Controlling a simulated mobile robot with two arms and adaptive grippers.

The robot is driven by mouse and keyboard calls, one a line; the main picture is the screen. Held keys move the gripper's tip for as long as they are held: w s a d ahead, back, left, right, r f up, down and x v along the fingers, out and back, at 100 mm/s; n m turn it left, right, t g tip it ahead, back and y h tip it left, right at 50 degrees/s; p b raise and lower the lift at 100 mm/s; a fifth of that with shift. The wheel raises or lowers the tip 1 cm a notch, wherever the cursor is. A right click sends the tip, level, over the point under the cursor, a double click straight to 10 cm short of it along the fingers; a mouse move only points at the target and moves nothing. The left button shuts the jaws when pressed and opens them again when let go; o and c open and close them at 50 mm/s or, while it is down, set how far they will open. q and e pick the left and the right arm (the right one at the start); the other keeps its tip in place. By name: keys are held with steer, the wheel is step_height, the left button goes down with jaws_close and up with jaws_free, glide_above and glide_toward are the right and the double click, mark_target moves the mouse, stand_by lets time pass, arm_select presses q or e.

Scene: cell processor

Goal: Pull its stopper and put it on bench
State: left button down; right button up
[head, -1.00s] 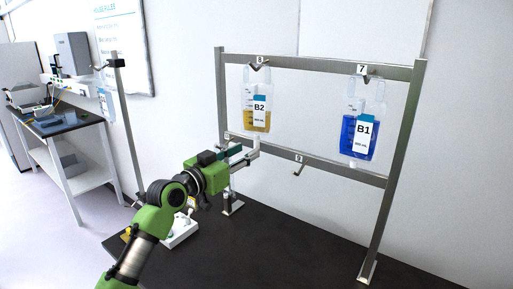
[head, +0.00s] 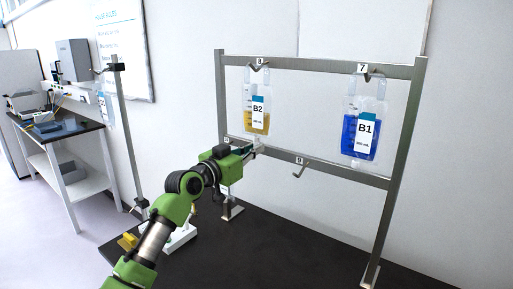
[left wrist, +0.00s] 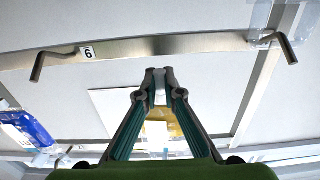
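Bag B2 (head: 257,112), clear with amber liquid, hangs from the rack hook labelled 8. My left gripper (head: 258,147) is just below it, at its bottom port. In the left wrist view the fingertips (left wrist: 160,76) are drawn close together around a small pale piece (left wrist: 160,97), which looks like the stopper at the port. The amber bag (left wrist: 158,130) shows between the fingers. The fingers hide much of the stopper, so its exact seating cannot be told. My right gripper is not in view.
Bag B1 (head: 362,130) with blue liquid hangs at hook 7. A lower rail (head: 335,172) carries an empty hook 9 (head: 299,171). The dark bench (head: 290,255) is bare in front of the rack. A white device (head: 178,240) stands behind my left arm.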

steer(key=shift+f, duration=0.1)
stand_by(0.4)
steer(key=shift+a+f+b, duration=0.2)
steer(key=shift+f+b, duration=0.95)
steer(key=shift+b, duration=0.1)
